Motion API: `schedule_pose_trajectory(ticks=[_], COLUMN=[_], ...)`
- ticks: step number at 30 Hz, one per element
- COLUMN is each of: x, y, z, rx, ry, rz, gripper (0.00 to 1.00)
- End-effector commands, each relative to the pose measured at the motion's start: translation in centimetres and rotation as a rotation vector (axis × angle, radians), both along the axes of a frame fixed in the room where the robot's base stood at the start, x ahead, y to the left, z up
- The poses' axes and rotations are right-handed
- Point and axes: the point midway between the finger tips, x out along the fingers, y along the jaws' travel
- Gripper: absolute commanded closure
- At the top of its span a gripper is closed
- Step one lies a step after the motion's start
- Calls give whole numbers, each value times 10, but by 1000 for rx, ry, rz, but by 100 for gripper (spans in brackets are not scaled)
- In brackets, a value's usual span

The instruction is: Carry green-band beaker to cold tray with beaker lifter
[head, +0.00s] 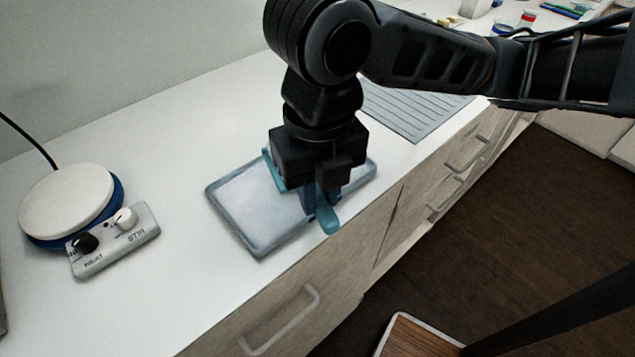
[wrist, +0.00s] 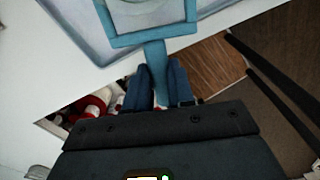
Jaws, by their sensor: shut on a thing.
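My gripper (head: 315,198) is shut on the handle of the teal beaker lifter (head: 328,219), low over the right part of the grey-blue cold tray (head: 232,212). In the wrist view the lifter (wrist: 153,42) runs from between my fingers (wrist: 159,88) to a square frame over the tray (wrist: 72,22). A pale rounded shape shows inside the frame at the top edge of that view. It may be the beaker, but I cannot make out a green band. I cannot tell whether the lifter touches the tray.
A white-topped hotplate (head: 66,203) with a HEAT and STIR control box (head: 115,240) stands at the left. A grooved grey panel (head: 415,108) lies behind the tray. The counter's front edge, with drawers and handles (head: 283,322) below, is close to the tray. Counter between hotplate and tray is clear.

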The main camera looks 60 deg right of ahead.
Motion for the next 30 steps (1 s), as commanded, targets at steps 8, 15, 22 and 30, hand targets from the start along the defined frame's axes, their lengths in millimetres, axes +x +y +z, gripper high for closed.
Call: schedule_pose_trajectory(ticks=[8,15,22,30], x=[-1,-1,-3,-5], y=[0,1,2,3], z=[0,1,1,1], rx=[0,1,0,-1], ry=[0,1,0,1], rz=[0,0,-1,-1], gripper=[100,100,100,100])
